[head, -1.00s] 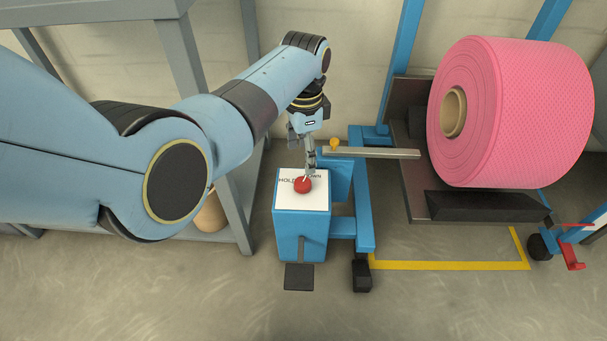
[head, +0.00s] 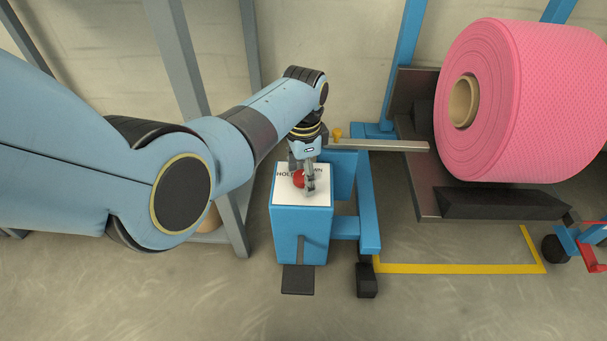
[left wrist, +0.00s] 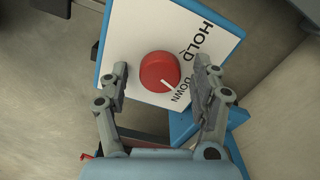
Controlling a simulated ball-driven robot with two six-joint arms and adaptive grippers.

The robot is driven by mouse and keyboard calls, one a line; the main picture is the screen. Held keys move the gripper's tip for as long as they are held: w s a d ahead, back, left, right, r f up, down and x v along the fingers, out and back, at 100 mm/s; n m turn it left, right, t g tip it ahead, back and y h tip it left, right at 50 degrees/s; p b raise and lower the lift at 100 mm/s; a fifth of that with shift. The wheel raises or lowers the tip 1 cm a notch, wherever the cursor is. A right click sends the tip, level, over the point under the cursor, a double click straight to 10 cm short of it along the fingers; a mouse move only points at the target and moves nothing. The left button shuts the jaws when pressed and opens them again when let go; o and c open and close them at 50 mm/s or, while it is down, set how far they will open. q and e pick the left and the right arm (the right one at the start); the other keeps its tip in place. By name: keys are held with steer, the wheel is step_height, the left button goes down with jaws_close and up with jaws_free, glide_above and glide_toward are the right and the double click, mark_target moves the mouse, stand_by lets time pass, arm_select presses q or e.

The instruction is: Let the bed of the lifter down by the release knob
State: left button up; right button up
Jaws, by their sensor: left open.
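The red release knob (head: 298,179) sits on a white plate (head: 318,198) marked HOLD and DOWN, on top of a blue box of the lifter. In the left wrist view the knob (left wrist: 160,71) lies ahead of and between my open fingers, with a gap on both sides. Its white line points down and right, toward the side of the word DOWN. My left gripper (head: 302,186) is open over the knob, one finger in front of part of it. The lifter's bed (head: 425,190) stands at the right, carrying a large pink roll (head: 535,105). My right gripper is not in view.
A grey metal rack (head: 170,60) stands close on the left, behind my arm. A black pedal (head: 298,279) juts from the box's foot. A yellow floor line (head: 455,268) runs under the bed. The floor in front is clear.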

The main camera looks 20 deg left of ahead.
arm_select(q)
steer(key=c, duration=1.2)
